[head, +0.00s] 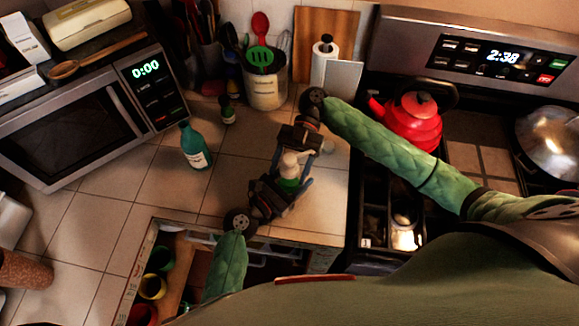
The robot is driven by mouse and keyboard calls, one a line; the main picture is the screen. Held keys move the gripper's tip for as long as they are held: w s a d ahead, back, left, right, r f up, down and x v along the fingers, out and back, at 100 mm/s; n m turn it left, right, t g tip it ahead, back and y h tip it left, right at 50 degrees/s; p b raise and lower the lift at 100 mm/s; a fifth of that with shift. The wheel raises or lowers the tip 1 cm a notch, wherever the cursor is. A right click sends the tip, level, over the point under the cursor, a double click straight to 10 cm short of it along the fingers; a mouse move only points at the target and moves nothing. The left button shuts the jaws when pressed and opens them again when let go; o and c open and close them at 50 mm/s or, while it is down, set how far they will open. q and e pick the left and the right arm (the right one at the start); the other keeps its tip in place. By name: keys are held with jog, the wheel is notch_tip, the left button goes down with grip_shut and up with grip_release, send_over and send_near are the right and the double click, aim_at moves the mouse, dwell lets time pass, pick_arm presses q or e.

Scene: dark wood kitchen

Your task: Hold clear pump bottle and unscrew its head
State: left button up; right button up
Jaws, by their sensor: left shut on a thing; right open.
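My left gripper (288,188) reaches in from the lower left and is shut on the bottle's lower body. My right gripper (291,158) comes down from the upper right. Its fingers are open on either side of the bottle's pale top, and I cannot tell whether they touch it. The grippers hide much of the bottle, and its pump spout is not clearly visible.
A teal bottle (195,148) and a small dark bottle (227,109) stand to the left. A utensil crock (266,88) and paper towel roll (323,62) are behind. A red kettle (412,122) sits on the stove at right. An open drawer (190,240) lies in front.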

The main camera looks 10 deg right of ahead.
jog(key=v, duration=0.6)
dwell(0.3)
jog(key=shift+s+a, duration=0.1)
jog(key=shift+s, duration=0.05)
